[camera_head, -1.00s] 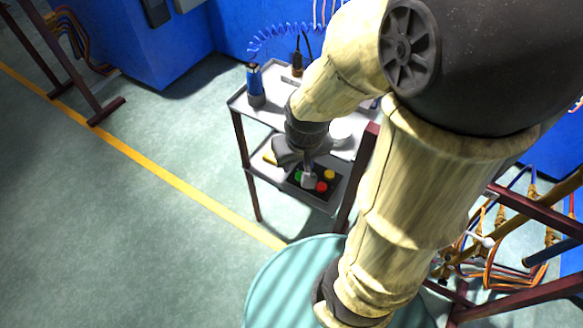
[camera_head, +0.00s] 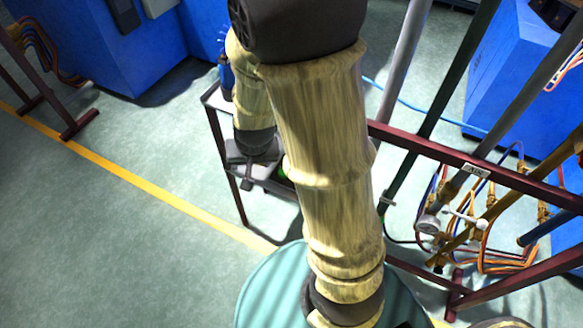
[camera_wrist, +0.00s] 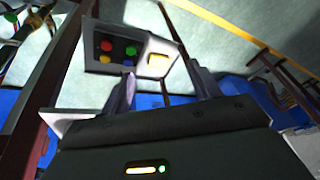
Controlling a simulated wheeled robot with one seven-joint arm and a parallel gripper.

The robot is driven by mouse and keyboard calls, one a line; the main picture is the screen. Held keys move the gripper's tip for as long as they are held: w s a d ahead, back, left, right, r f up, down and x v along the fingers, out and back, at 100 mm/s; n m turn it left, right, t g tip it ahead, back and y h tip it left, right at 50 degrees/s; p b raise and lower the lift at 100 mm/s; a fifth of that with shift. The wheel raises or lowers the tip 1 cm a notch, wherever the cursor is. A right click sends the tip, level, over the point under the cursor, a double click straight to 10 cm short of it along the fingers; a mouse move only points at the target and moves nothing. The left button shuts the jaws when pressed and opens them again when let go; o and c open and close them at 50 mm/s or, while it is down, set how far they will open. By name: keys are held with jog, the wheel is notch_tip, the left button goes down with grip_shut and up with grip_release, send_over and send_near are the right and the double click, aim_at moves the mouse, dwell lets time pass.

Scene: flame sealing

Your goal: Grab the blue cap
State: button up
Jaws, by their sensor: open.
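The wrist view shows a dark tray (camera_wrist: 97,65) with small round caps: a red cap (camera_wrist: 106,45), a green cap (camera_wrist: 130,51) and a yellow cap (camera_wrist: 105,59). In the head view my gripper (camera_head: 248,182) hangs over the cart's left side, and my arm hides most of the tray and caps.
A grey cart (camera_head: 213,97) with dark red legs stands under my arm. A blue torch-like cylinder (camera_head: 226,75) stands on top. Dark red frames with hoses (camera_head: 480,235) stand at right. Floor left of the cart is clear.

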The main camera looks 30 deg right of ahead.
jog(key=w+d+f+m+t+h+b, duration=0.1)
jog(key=w+f+m+h+b, duration=0.2)
jog(key=f, duration=0.6)
jog(key=w+f+m+t+h+b, duration=0.1)
jog(key=w+f+b, duration=0.3)
jog(key=f, duration=0.5)
jog(key=m+t+h+b, duration=0.2)
jog(key=m+h+b, duration=0.1)
jog(key=h+b, duration=0.4)
send_near(282, 174)
notch_tip(282, 174, up, 3)
jog(key=a, duration=0.1)
jog(key=shift+s+d+r+b, duration=0.1)
jog(key=shift+s+r+b, duration=0.1)
jog(key=shift+s+b, duration=0.2)
jog(key=b+x, duration=0.1)
jog(key=x, duration=1)
jog(key=shift+w+d+f+b, duration=0.1)
jog(key=shift+w+b, duration=0.05)
jog(key=shift+b, duration=0.15)
jog(key=shift+w+d+f, duration=0.15)
jog(key=shift+w+d, duration=0.15)
jog(key=shift+d, duration=0.05)
jog(key=shift+b+x, duration=0.45)
jog(key=shift+x, duration=2.1)
jog(key=shift+w, duration=0.15)
